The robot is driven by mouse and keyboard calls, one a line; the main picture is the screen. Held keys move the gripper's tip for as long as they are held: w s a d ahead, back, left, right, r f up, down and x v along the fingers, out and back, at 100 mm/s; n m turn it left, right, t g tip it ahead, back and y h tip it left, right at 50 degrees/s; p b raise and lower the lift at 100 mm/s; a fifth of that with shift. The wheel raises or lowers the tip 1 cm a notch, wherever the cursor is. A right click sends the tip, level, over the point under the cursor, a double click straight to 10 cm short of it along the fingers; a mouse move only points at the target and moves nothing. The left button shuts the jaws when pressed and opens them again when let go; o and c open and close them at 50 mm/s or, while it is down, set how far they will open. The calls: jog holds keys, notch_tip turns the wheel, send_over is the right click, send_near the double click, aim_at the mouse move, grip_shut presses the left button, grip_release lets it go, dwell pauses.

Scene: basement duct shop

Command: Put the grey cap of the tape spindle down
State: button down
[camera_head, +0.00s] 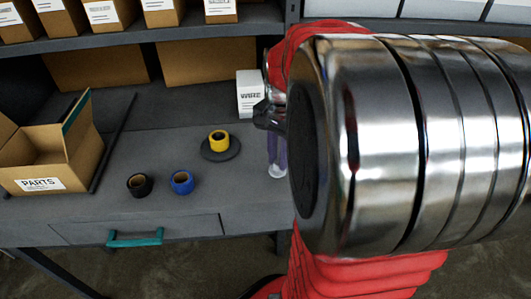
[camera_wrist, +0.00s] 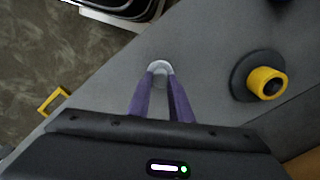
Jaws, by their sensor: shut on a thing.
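My gripper (camera_wrist: 160,75) has purple fingers and is shut on the light grey cap (camera_wrist: 160,67) at its fingertips. In the head view the cap (camera_head: 277,171) shows just under the fingers, partly hidden by my arm. The tape spindle has a dark round base (camera_head: 234,153) on the grey bench, with a yellow tape roll (camera_head: 218,139) on it. In the wrist view the spindle base (camera_wrist: 241,69) and yellow roll (camera_wrist: 265,82) are to the right of the cap, apart from it. I cannot tell how high the cap is above the bench.
A black roll (camera_head: 140,185) and a blue roll (camera_head: 182,182) lie on the bench (camera_head: 120,212). An open parts box (camera_head: 45,160) stands at the left, a white wire box (camera_head: 250,94) at the back. A teal handle (camera_head: 135,238) is on the drawer. Bench around the spindle is clear.

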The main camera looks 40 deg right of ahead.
aim_at(278, 162)
jog(key=shift+f, duration=1.65)
jog(key=shift+f, duration=0.1)
jog(key=c, duration=1.6)
grip_release()
notch_tip(278, 162, up, 12)
jog(key=shift+r, duration=0.1)
jog(key=shift+a, duration=0.1)
